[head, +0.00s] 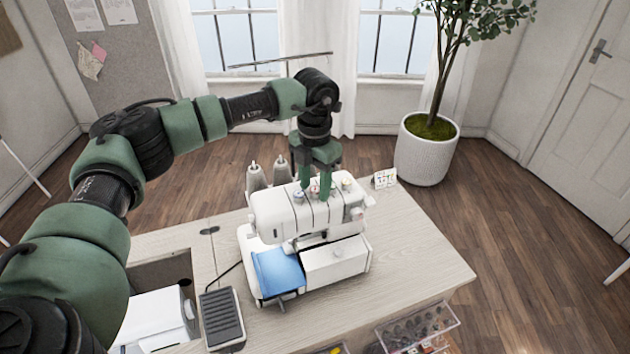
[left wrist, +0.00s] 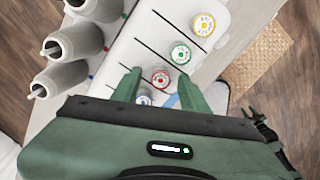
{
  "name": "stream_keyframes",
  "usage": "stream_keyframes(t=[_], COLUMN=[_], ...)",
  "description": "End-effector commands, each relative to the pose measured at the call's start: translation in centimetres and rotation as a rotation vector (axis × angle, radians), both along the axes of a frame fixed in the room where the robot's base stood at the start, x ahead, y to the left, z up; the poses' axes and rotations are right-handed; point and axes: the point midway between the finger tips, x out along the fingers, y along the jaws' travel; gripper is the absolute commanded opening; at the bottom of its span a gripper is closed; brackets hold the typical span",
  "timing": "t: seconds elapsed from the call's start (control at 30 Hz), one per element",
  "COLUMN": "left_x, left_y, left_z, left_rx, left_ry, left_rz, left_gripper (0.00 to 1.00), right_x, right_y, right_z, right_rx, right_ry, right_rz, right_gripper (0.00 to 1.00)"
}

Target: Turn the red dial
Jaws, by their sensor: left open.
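The white sewing machine (head: 315,225) stands on the wooden table with a row of coloured dials along its top. The red dial (left wrist: 161,77) shows in the left wrist view between the blue and green dials. In the head view the red dial (head: 314,190) is partly hidden by my fingers. My left gripper (head: 316,188) points down at the machine's top. In the left wrist view its two green fingers are apart, one on each side of the red dial. I cannot tell whether they touch it. My right gripper is in neither view.
The green dial (left wrist: 180,53) and yellow dial (left wrist: 204,24) lie further along the row; the blue dial (left wrist: 144,98) is close to my gripper. Grey thread cones (head: 256,178) stand behind the machine. A foot pedal (head: 222,318) lies front left.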

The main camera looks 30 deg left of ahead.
Motion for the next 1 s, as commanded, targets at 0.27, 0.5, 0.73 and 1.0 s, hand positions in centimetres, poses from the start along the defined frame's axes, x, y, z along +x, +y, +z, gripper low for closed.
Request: stream_keyframes(t=[0.27,0.5,0.73,1.0], left_x=[0.0,0.0,0.0,0.1], left_y=[0.0,0.0,0.0,0.0], left_z=[-0.3,-0.3,-0.3,-0.5], left_rx=[0.0,0.0,0.0,-0.001], left_ry=[-0.001,-0.001,-0.001,-0.003], left_rz=[-0.001,-0.001,-0.018,-0.139], left_gripper=[0.44,0.0,0.0,0.0], right_x=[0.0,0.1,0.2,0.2], right_y=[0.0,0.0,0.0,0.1], right_z=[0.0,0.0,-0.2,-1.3], right_rx=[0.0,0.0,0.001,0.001], right_ry=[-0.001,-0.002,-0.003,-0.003], right_rz=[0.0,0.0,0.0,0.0], right_gripper=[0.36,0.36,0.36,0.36])
